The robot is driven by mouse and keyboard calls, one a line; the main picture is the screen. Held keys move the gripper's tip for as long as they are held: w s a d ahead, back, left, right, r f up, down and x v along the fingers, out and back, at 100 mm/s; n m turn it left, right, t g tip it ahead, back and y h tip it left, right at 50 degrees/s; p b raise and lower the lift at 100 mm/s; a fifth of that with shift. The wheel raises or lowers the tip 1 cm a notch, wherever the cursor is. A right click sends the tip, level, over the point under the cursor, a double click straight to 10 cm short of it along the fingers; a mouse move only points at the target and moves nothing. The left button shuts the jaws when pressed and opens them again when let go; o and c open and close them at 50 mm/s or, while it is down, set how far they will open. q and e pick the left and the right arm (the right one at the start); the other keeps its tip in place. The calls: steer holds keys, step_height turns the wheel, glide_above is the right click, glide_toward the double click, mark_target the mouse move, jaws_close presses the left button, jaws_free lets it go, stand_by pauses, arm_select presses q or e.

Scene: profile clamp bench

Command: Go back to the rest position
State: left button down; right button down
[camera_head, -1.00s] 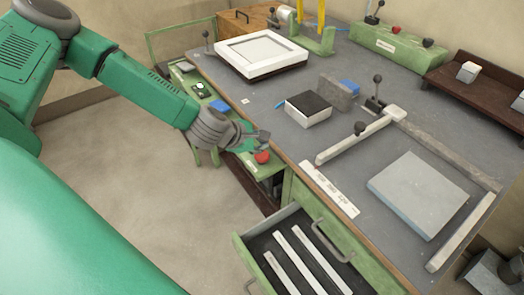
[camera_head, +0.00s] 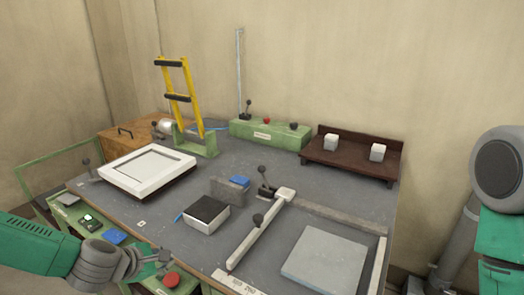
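My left gripper (camera_head: 158,261) is at the lower left, beside the bench's front left edge. It is near a red knob (camera_head: 171,280) on the green side unit and seems to hold nothing. The fingers are small and seen at an angle, so I cannot tell whether they are open or shut. Part of my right arm (camera_head: 500,190) shows at the right edge, clear of the bench. My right gripper is not in view.
The grey bench top (camera_head: 312,185) carries a white frame (camera_head: 148,168), a black-topped block (camera_head: 206,214), a clamp bar (camera_head: 262,228) and a grey plate (camera_head: 326,257). A brown shelf (camera_head: 352,158) with two white cubes stands behind. A yellow rack (camera_head: 180,95) rises at the back left.

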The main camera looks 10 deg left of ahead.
arm_select(q)
steer(key=s+d+f+m+g+b, duration=0.2)
steer(key=s+d+f+m+b, duration=0.1)
steer(key=s+d+f+m, duration=0.3)
steer(key=s+d+f+m+g+b, duration=0.25)
steer(key=s+f+m, duration=0.25)
steer(key=s+f, duration=0.3)
steer(key=s+a+f+m+g+y+b, duration=0.1)
steer(key=s+a+f+m+b, duration=0.1)
steer(key=s+m, duration=0.4)
steer(key=s+a+f+m+g+y+b, duration=0.1)
steer(key=s+a+f+m+g+b, duration=0.1)
steer(key=s, duration=0.7)
step_height(320, 180, down, 3)
steer(key=a+m+b, duration=0.1)
steer(key=a+m, duration=0.1)
steer(key=m, duration=0.2)
steer(key=shift+s+m+y, duration=0.2)
steer(key=shift+m+y, duration=0.2)
steer(key=shift+f+g, duration=0.15)
steer(key=shift+g, duration=0.1)
